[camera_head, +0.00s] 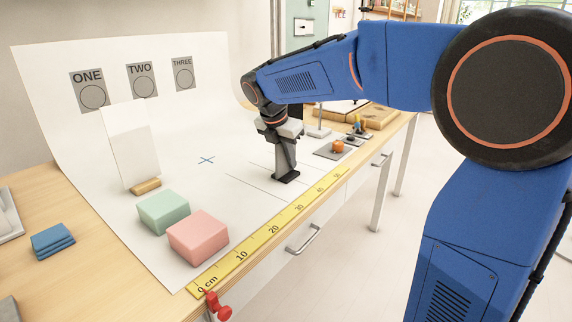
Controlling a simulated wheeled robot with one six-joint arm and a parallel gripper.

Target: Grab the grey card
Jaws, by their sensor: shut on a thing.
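My gripper (283,138) points down over the white sheet, right of the blue cross mark. It is shut on a narrow, upright grey piece, which I take to be the grey card (286,157). A flat black foot (286,177) shows at its lower end, close to the sheet. I cannot tell whether the foot touches the sheet. The fingers and the top of the card are partly hidden by the gripper body.
A white card (132,150) stands in a wooden block at the left. Green (164,213) and pink (198,238) blocks sit in front. A yellow ruler (262,236) lines the front edge. An orange object (338,146) is on the right. Clear sheet surrounds the cross (206,160).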

